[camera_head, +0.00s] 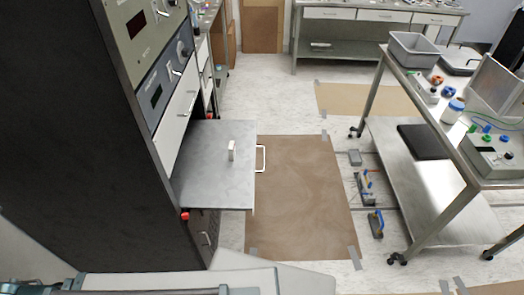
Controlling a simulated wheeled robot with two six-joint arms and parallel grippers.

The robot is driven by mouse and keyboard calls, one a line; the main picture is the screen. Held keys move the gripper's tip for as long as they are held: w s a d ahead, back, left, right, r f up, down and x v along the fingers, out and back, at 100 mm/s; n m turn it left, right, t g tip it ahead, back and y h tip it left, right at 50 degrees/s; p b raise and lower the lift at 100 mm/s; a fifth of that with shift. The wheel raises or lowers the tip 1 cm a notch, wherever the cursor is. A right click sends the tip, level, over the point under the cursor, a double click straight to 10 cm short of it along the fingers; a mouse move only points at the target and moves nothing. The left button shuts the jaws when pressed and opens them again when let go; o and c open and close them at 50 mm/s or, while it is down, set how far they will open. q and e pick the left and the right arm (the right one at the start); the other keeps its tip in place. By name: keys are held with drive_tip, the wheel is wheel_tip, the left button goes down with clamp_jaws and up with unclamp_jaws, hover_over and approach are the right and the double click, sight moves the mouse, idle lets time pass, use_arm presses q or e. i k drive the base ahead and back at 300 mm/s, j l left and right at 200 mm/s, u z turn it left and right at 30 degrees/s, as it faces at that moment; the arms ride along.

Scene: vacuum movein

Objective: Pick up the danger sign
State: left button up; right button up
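I cannot make out a danger sign in the head view. A small pale upright piece (231,150) stands on the grey pull-out shelf (215,185) of the dark cabinet at the left, but it is too small to identify. Neither of my grippers is in view. Only parts of what looks like my own body show along the bottom edge.
A metal cart (440,215) at the right carries a grey bin (413,50) and lab items. Several hand tools (366,188) lie on the floor beside a brown floor sheet (300,200). A drawer bench (375,35) stands at the back. The floor between is mostly clear.

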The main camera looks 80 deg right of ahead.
sight(231, 152)
drive_tip(key=z, duration=2.3)
